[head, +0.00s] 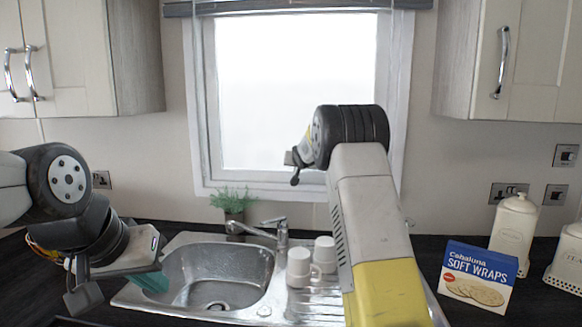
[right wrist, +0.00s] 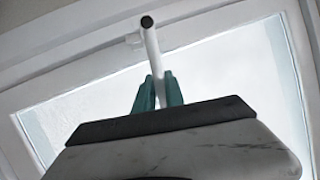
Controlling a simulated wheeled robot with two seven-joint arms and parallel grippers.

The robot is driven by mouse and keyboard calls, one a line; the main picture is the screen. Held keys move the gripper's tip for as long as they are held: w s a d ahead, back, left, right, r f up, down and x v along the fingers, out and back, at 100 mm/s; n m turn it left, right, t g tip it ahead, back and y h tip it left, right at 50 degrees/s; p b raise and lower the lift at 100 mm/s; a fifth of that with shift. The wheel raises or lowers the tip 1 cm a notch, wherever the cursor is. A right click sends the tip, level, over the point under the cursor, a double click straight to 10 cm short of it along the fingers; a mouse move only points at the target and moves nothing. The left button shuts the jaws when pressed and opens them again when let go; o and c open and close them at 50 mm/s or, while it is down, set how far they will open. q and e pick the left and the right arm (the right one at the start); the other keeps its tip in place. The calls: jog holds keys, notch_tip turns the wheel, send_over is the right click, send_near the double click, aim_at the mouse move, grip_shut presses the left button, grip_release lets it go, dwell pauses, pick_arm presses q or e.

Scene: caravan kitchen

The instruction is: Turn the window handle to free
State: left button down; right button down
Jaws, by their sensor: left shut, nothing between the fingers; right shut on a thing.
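The window handle (right wrist: 151,52) is a slim white bar with a dark round end, seen in the right wrist view against the window frame. My right gripper (right wrist: 158,92) is shut on it, one teal finger on each side of the bar. In the head view my right arm reaches up in front of the window (head: 265,90) and hides the handle and the right fingers. My left gripper (head: 150,282) is shut and empty, low at the left beside the sink, with its teal fingertips partly showing.
Below the window are a steel sink (head: 190,262) with a tap (head: 280,235), a potted plant (head: 233,203) and white mugs (head: 299,267). A soft wraps box (head: 480,277) and white canisters (head: 513,230) stand at right. Wall cupboards (head: 510,60) flank the window.

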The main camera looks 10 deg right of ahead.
jog(key=shift+w+a+n+h, duration=0.2)
jog(key=shift+a+n+h, duration=0.2)
jog(key=shift+a+n, duration=0.25)
jog(key=c, duration=1.4)
grip_release()
jog(key=v, duration=0.7)
jog(key=shift+s+r, duration=0.25)
jog(key=shift+s, duration=0.1)
